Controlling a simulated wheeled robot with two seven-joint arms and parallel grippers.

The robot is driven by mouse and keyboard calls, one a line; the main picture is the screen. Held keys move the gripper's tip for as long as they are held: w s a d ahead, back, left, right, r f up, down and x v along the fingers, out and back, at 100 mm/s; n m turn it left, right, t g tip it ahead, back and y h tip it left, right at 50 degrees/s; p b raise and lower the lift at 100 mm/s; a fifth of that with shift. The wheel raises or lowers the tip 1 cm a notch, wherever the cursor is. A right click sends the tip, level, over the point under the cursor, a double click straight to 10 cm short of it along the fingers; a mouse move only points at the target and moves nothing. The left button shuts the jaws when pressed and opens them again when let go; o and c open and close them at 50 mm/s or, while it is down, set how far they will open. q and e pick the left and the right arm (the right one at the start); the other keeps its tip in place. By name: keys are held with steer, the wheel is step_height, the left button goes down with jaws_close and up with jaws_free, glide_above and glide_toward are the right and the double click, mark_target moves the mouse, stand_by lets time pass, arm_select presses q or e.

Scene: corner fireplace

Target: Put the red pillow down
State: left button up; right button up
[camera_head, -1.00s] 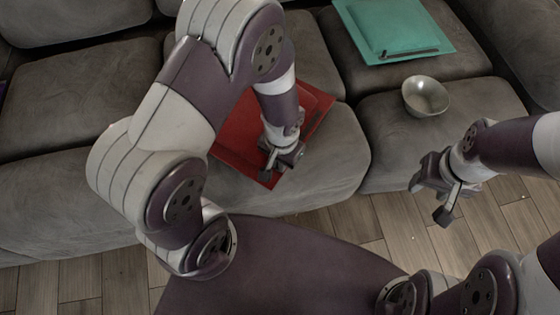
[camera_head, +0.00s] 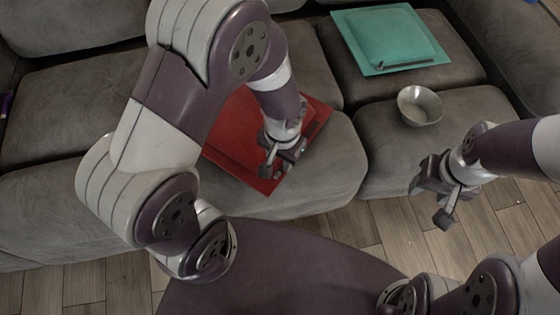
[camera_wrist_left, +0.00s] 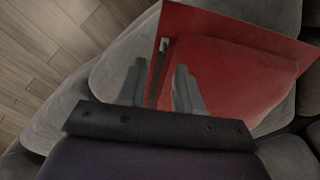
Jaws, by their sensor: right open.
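The red pillow (camera_head: 235,142) lies on the front of the grey sofa seat in the head view, partly hidden behind my left arm. It also shows in the left wrist view (camera_wrist_left: 235,75), with a dark bar along one edge. My left gripper (camera_head: 283,163) is at the pillow's right front edge. In the left wrist view its fingers (camera_wrist_left: 160,88) stand apart, one on each side of the dark bar, with narrow gaps. Whether they touch the pillow is unclear. My right gripper (camera_head: 437,196) is open and empty, in front of the sofa.
A teal pillow (camera_head: 388,35) with a dark bar lies further back on the right sofa seat. A metal bowl (camera_head: 420,105) stands on the seat between it and my right gripper. The grey sofa (camera_head: 75,110) fills the back. Wooden floor (camera_head: 345,232) shows in front.

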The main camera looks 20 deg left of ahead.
arm_select(q)
steer(key=s+a+r+n+t+p, duration=0.1)
steer(key=a+r, duration=0.4)
steer(key=r, duration=0.6)
steer(key=shift+s+a+r+n, duration=0.3)
steer(key=shift+s+n, duration=0.15)
steer(key=shift+n, duration=0.25)
arm_select(e)
step_height(320, 180, up, 2)
arm_select(q)
step_height(320, 180, up, 24)
steer(key=p, duration=2.3)
steer(key=shift+f+p, duration=0.25)
steer(key=shift+p, duration=0.05)
arm_select(e)
step_height(320, 180, up, 24)
steer(key=shift+f, duration=0.25)
